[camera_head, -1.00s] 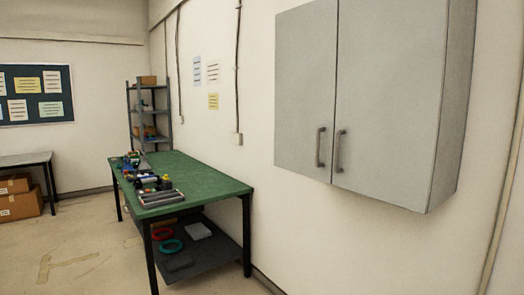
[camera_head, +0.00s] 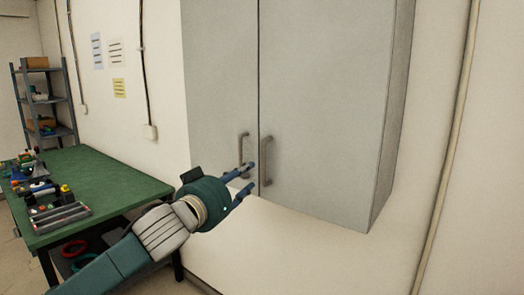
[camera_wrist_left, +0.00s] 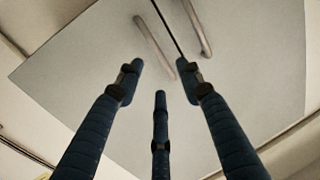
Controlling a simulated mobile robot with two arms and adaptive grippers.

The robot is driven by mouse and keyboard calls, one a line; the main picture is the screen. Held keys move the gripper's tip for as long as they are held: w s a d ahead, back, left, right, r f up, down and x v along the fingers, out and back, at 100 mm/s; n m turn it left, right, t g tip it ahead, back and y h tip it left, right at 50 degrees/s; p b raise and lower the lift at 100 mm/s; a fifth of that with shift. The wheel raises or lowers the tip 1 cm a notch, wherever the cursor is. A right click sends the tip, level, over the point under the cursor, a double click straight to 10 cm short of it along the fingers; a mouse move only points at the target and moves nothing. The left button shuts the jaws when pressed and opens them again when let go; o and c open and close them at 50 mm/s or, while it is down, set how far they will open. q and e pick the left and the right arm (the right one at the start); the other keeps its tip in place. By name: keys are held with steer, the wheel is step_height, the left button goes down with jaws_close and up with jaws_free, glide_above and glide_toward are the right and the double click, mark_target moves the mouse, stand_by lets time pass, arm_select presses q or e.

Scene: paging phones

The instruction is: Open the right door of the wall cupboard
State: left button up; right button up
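The grey wall cupboard (camera_head: 310,90) hangs on the wall with both doors shut. The right door (camera_head: 325,110) has a vertical bar handle (camera_head: 267,162), just right of the seam. The left door (camera_head: 220,80) has its own handle (camera_head: 244,150) just left of the seam. My left gripper (camera_head: 246,177) is in front of the lower part of the handles, its fingers spread and empty. In the left wrist view, the right door's handle (camera_wrist_left: 200,30) is beyond the right finger and the left door's handle (camera_wrist_left: 155,45) is between the fingers' directions. My right gripper is not in view.
A green-topped workbench (camera_head: 110,175) with tools and a tray (camera_head: 60,215) stands along the wall to the left, partly behind my arm. A shelf rack (camera_head: 45,95) stands farther back. A pipe (camera_head: 450,150) runs down the wall right of the cupboard.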

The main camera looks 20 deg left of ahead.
arm_select(q)
step_height(320, 180, up, 2)
steer(key=p, duration=0.3)
glide_toward(265, 156)
steer(key=w, duration=0.5)
steer(key=w+p, duration=0.1)
steer(key=w, duration=0.1)
steer(key=shift+w+d, duration=0.15)
steer(key=shift+d, duration=0.25)
steer(key=shift+w, duration=0.35)
steer(key=shift+d, duration=0.1)
arm_select(e)
steer(key=r, duration=0.4)
steer(key=shift+w+a+r, duration=0.15)
steer(key=shift+w+r, duration=0.05)
steer(key=shift+w, duration=0.1)
arm_select(q)
steer(key=c, duration=0.9)
steer(key=shift+f, duration=0.1)
jaws_close()
arm_select(e)
steer(key=shift+w, duration=0.45)
